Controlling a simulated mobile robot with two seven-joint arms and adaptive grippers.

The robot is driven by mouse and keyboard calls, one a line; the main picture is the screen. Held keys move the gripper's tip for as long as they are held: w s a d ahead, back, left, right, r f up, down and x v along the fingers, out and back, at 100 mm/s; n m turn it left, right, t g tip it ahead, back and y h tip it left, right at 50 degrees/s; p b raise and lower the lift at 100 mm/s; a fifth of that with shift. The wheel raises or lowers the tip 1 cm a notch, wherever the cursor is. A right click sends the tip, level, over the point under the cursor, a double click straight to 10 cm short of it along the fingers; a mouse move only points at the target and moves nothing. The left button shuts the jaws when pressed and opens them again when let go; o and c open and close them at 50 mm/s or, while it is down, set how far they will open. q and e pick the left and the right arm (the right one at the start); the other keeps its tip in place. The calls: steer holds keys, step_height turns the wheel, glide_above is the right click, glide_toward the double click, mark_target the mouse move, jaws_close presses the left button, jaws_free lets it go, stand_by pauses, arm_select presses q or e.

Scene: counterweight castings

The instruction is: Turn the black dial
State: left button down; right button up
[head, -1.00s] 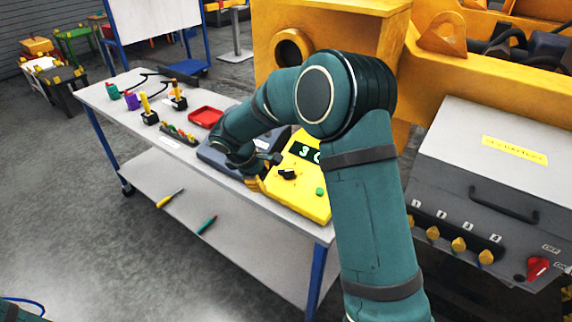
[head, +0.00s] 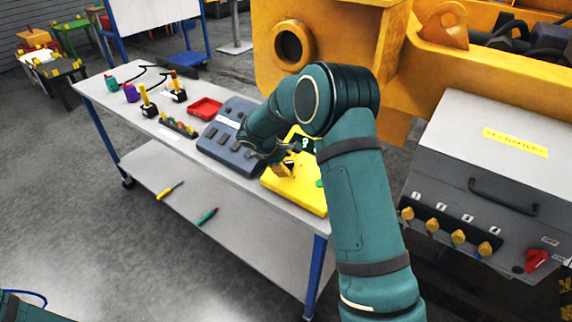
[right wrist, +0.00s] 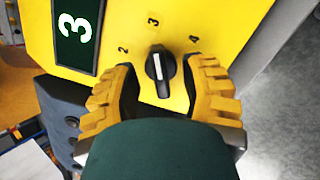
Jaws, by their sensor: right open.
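The black dial (right wrist: 160,72) sits on the yellow panel (right wrist: 230,20) in the right wrist view. Its white mark points at the label 3, between labels 2 and 4. The panel's dark display (right wrist: 78,30) reads 3. My right gripper (right wrist: 165,78) is open, with one yellow-padded finger on each side of the dial. Gaps show between the fingers and the dial. In the head view my right gripper (head: 284,164) is over the yellow panel (head: 310,195) and hides the dial. My left gripper is out of view.
A dark panel with switches (head: 222,140) adjoins the yellow one on the bench (head: 255,192). A red tray (head: 206,108), joysticks (head: 148,106) and small bottles stand farther left. A grey box with yellow knobs (head: 458,236) is at right.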

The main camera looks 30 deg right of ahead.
steer(key=shift+w+d+f, duration=0.1)
steer(key=shift+d+f, duration=0.25)
steer(key=shift+f, duration=0.25)
jaws_close()
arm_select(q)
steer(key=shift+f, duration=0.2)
